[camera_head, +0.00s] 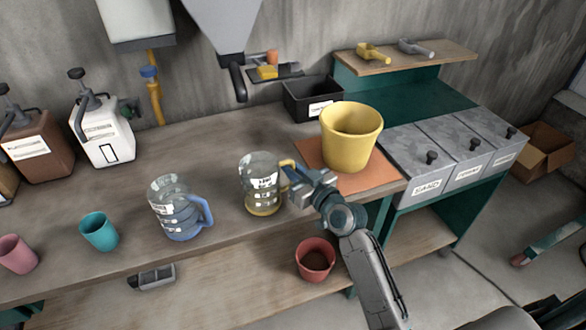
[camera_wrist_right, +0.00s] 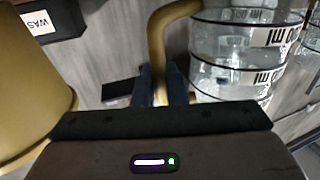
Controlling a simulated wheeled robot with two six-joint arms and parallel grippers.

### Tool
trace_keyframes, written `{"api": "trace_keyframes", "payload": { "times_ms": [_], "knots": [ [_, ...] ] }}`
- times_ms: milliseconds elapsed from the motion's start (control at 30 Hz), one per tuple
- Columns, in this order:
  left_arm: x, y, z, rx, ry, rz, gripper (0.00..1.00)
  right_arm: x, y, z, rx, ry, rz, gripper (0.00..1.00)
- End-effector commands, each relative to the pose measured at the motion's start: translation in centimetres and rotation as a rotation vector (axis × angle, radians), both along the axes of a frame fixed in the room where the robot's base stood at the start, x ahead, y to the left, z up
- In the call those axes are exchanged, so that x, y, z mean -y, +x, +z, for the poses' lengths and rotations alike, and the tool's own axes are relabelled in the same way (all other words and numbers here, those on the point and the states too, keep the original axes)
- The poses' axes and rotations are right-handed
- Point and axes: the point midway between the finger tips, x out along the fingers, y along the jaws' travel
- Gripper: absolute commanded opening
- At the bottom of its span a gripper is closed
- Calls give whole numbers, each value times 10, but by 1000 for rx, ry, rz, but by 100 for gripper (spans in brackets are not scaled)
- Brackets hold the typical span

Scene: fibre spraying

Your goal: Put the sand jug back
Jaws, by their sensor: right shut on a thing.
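A clear jug (camera_head: 260,186) with a yellow handle and yellowish base stands at the front middle of the bench, with white markings on its side. My right gripper (camera_head: 291,173) is at its right side, shut on the yellow handle. In the right wrist view the handle (camera_wrist_right: 157,45) runs down between the fingers (camera_wrist_right: 160,85), and the jug's clear wall (camera_wrist_right: 235,50) is to the right. I cannot tell whether the jug's base touches the bench. My left gripper is not in view.
A yellow bucket (camera_head: 350,136) stands on an orange mat (camera_head: 383,180) just right of my gripper. A blue-handled jug (camera_head: 175,208) and a teal cup (camera_head: 99,232) are to the left. A red pot (camera_head: 315,259) is below the bench edge. Lidded bins (camera_head: 425,160) stand at right.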

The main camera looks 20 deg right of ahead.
Motion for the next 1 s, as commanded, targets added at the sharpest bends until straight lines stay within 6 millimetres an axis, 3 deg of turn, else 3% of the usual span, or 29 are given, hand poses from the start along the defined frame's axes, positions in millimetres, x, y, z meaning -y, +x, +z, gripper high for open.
{"api": "trace_keyframes", "payload": {
  "times_ms": [200, 233, 333, 733, 1000],
  "knots": [
    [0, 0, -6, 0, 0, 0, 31, 0, 0, -4, 1, 0, 0, 0],
    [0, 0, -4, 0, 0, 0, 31, 0, 0, -3, 0, 0, 0, 16],
    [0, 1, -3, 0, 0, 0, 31, 0, 0, -3, 0, 0, 0, 33],
    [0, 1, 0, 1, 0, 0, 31, 1, -3, 0, -1, -1, 0, 33],
    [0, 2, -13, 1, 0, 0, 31, 19, -55, -4, -2, -6, 1, 33]
  ]
}}
